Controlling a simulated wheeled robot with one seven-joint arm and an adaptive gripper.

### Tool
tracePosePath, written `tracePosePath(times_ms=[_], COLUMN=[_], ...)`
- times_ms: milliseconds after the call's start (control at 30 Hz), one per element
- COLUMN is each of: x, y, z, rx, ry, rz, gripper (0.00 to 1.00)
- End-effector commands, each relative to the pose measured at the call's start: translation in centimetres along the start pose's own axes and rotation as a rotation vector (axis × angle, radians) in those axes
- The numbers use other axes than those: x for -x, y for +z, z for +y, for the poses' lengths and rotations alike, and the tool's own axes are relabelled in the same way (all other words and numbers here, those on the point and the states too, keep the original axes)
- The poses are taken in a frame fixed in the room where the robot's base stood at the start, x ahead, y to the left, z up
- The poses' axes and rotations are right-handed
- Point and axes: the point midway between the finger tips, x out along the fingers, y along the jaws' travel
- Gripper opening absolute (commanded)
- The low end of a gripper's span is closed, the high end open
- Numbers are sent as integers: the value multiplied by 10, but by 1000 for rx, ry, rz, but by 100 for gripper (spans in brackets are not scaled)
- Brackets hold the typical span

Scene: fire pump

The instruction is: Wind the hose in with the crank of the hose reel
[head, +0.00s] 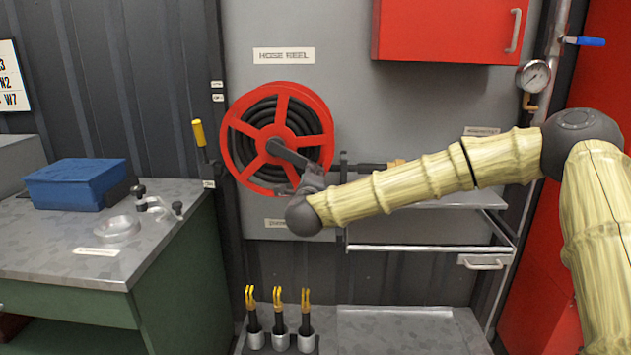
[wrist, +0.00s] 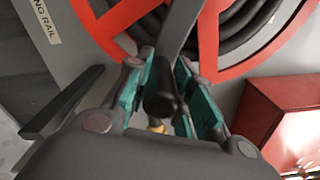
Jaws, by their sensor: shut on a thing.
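The hose reel (head: 310,107) is a red spoked wheel on the grey wall panel, with black hose (head: 262,113) coiled behind its spokes. Its dark crank (head: 287,152) runs from the hub down to the right. My gripper (head: 309,178) is at the crank's outer end, in front of the reel's lower right rim. In the wrist view, the teal-padded fingers of my gripper (wrist: 168,88) are on both sides of the black crank handle (wrist: 159,98), shut on it. The crank arm (wrist: 180,28) extends upward from there. The head view mostly hides the handle behind my gripper.
A lever with a yellow grip (head: 199,134) stands left of the reel. A metal shelf (head: 440,200) is behind my arm. A workbench (head: 60,230) with a blue box (head: 76,184) is at left. Several yellow-tipped tools (head: 278,312) stand below. A red cabinet (head: 447,30) hangs above.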

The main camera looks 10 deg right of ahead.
Motion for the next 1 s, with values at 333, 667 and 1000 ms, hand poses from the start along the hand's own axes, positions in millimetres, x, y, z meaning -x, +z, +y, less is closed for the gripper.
tracePosePath(times_ms=[333,667,1000], x=[0,2,3], y=[3,6,5], z=[26,35,36], rx=[-80,-74,-72], ry=[4,12,15], rz=[1,-2,-2], gripper=[0,0,26])
